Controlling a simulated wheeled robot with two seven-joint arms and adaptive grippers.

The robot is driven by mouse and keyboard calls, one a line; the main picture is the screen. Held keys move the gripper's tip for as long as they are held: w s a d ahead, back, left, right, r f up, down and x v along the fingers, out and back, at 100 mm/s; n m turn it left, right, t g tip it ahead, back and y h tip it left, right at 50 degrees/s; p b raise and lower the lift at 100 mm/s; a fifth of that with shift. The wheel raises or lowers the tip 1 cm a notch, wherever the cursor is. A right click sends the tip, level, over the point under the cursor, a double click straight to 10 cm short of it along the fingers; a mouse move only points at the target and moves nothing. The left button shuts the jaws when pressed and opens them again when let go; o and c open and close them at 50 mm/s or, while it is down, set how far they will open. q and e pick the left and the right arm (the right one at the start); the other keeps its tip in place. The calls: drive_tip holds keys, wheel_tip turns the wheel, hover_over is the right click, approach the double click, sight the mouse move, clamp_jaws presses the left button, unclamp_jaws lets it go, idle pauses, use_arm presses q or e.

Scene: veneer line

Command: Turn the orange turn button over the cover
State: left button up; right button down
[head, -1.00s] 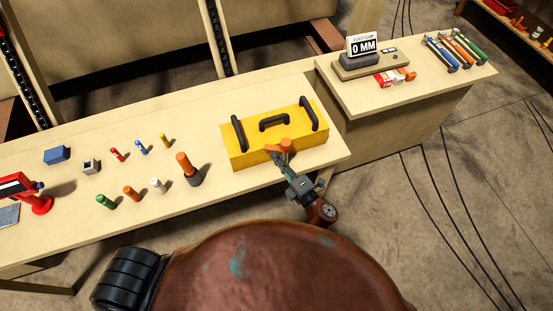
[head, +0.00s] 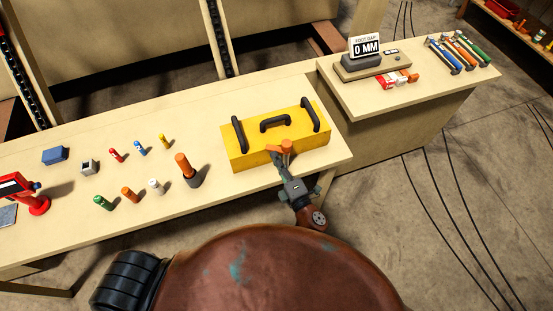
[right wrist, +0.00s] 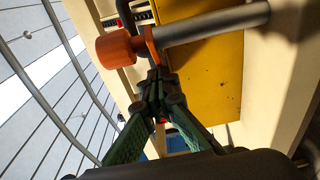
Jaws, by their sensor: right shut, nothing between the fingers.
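The yellow cover (head: 255,146) sits on the bench near its right end, with black handles on it. The orange turn button (head: 287,147) is at the cover's front edge. In the right wrist view the button shows as an orange knob (right wrist: 117,50) joined to a flat orange piece, beside a grey rod (right wrist: 215,23) and the yellow face. My right gripper (head: 277,157) is at the front of the cover, its tips close to the button. Its fingers (right wrist: 155,80) are together with nothing between them; whether they touch the button is unclear. My left gripper is out of view.
Several small coloured pegs and an orange-topped cylinder (head: 186,170) stand left of the cover. A red device (head: 32,195) is at the far left. The right bench holds a "0 MM" gauge (head: 366,50) and several hammers (head: 456,52).

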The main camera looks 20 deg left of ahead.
drive_tip(key=shift+w+a+m+t+h+b, duration=0.6)
drive_tip(key=shift+w+a+m+h+b, duration=0.1)
drive_tip(key=shift+w+a+h+b, duration=0.15)
drive_tip(key=shift+w, duration=0.1)
idle(0.3)
idle(0.7)
